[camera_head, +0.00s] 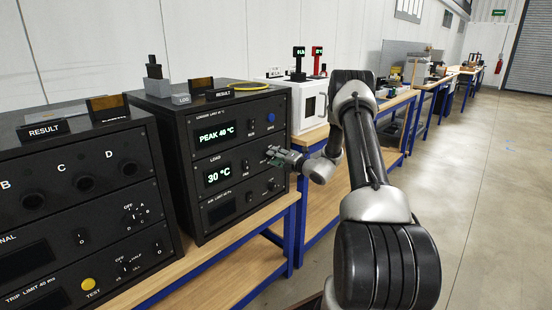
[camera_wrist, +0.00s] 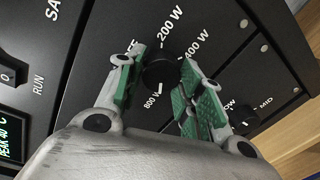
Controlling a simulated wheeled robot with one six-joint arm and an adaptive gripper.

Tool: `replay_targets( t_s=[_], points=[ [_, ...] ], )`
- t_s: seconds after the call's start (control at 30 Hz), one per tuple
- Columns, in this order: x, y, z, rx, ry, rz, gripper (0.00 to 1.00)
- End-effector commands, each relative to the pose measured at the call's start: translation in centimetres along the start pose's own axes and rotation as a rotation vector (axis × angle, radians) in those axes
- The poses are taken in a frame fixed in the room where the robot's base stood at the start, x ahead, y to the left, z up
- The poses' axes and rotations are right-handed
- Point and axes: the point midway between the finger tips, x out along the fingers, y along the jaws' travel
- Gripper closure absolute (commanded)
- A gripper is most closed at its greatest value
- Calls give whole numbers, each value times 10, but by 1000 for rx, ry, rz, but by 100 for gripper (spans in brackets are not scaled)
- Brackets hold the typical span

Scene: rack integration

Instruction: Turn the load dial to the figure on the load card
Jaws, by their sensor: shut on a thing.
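My gripper (camera_head: 287,157) reaches from the right to the front panel of the black instrument (camera_head: 168,179). In the wrist view its green-padded fingers (camera_wrist: 158,82) stand on both sides of the round black load dial (camera_wrist: 159,71) and are shut on it. Labels around the dial read 200 W, 400 W and 800 W; a fourth, at upper left, is partly hidden by a finger. A small white mark shows at the dial's edge beside 800 W; I cannot tell whether it is the pointer. In the head view my gripper hides the dial. I cannot make out a load card.
The instrument's displays read PEAK 40 °C (camera_head: 215,134) and 30 °C (camera_head: 218,174). A smaller knob (camera_wrist: 243,118) marked MID sits near one finger. Another black instrument (camera_head: 75,215) stands at left, a white box (camera_head: 309,104) behind. The floor (camera_head: 480,200) at right is clear.

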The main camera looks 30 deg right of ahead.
Motion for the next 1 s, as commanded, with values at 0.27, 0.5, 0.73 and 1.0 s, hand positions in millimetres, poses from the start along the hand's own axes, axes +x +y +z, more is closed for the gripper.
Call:
replay_targets(
  t_s=[0.27,0.5,0.73,1.0],
  points=[
    [-1,-3,-1,4,2,-5,87],
    [-1,-2,-1,3,1,-3,41],
    [0,-1,0,2,1,-2,41],
    [-33,-1,1,2,-2,-3,41]
  ],
)
